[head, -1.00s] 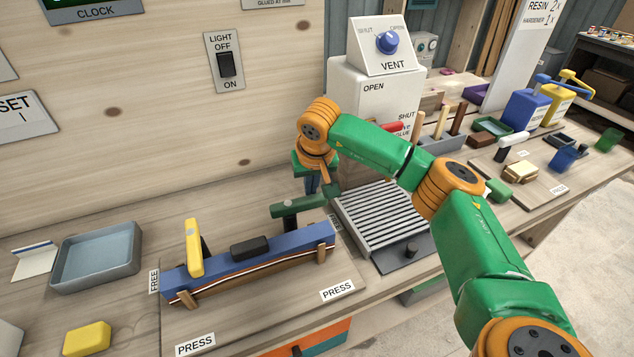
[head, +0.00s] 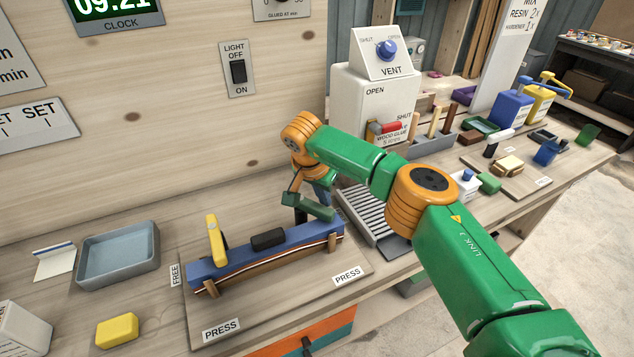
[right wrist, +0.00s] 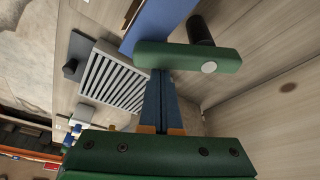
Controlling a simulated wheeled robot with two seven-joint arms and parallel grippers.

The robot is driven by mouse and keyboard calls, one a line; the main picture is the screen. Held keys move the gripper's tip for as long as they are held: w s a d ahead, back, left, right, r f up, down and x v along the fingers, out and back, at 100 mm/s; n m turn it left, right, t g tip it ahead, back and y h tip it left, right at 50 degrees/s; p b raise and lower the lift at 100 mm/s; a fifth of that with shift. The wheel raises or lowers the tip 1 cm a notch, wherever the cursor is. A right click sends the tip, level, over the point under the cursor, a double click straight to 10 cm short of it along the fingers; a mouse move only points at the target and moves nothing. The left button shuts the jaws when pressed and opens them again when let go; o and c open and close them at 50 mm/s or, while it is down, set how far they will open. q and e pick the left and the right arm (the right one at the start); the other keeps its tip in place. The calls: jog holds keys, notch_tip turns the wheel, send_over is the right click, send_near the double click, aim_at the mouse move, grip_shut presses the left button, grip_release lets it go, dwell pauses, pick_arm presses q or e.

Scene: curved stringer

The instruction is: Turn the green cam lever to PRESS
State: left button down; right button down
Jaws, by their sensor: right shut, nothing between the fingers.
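The green cam lever (head: 308,206) sits on a dark post at the far right end of the blue bar (head: 265,252). It points down to the right, short of lying along the PRESS label (head: 347,276). In the right wrist view the lever (right wrist: 187,57) crosses in front of my fingers. My right gripper (head: 323,194) is shut and empty, its blue fingers beside the lever's back side; its tips (right wrist: 160,74) appear to touch it, partly hidden. A yellow lever (head: 215,240) stands at the bar's left end. My left gripper is not in view.
A ribbed grey rack (head: 362,214) lies just right of the lever. The white glue box (head: 375,105) stands behind my right arm. A grey tray (head: 118,255) and a yellow block (head: 117,330) lie left. Bare bench lies behind the bar.

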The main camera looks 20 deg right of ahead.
aim_at(320, 210)
jog(key=m, duration=0.1)
jog(key=s+a+m+g, duration=0.1)
jog(key=m, duration=0.1)
jog(key=shift+m, duration=0.3)
jog(key=shift+s+a, duration=0.1)
jog(key=shift+s, duration=0.05)
jog(key=shift+s+a+p, duration=0.25)
jog(key=shift+a+p, duration=0.05)
jog(key=shift+a, duration=0.4)
jog(key=shift+s+d, duration=0.1)
